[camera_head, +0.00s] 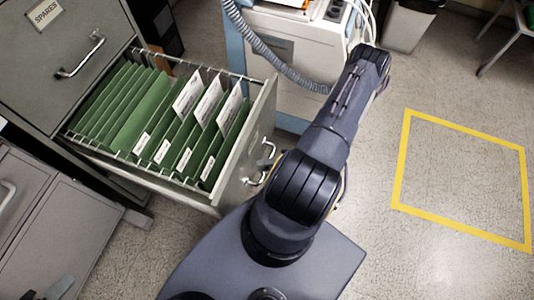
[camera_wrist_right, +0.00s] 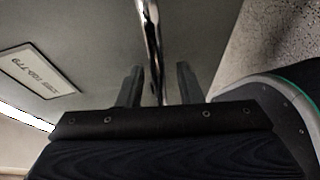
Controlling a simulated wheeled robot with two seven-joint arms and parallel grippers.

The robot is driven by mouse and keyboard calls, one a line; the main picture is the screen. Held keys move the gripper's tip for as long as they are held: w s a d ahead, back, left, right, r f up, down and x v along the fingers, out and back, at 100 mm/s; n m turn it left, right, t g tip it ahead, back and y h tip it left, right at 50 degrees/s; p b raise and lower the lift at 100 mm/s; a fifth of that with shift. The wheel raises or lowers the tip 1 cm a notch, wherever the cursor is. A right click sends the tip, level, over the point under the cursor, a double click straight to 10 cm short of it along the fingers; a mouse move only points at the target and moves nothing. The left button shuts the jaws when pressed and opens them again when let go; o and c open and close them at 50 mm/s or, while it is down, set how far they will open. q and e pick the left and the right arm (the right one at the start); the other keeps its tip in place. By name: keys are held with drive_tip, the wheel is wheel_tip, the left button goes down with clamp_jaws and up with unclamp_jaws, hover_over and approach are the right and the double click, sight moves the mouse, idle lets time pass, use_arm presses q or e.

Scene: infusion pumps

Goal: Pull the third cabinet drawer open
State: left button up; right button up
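The grey cabinet has a drawer (camera_head: 145,178) standing far open, filled with green hanging folders. The closed drawer front above it (camera_head: 50,50) carries a "SPARES" label. I cannot tell the open drawer's number. My right gripper (camera_head: 266,163) is at the open drawer's outer front, largely hidden behind my arm. In the right wrist view its two fingers (camera_wrist_right: 158,86) stand apart on either side of the chrome handle bar (camera_wrist_right: 150,35), with gaps visible. A label card (camera_wrist_right: 38,76) is on that front. My left gripper (camera_head: 45,290) shows only as separated fingertips at the lower-left edge.
A white and blue equipment cart (camera_head: 287,65) with a grey corrugated hose stands behind the open drawer. A lower grey cabinet (camera_head: 60,235) is at left. A yellow floor square (camera_head: 402,160) encloses bare floor at right. A bin (camera_head: 408,28) stands at the back.

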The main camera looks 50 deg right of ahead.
drive_tip(key=v, duration=0.8)
idle(0.7)
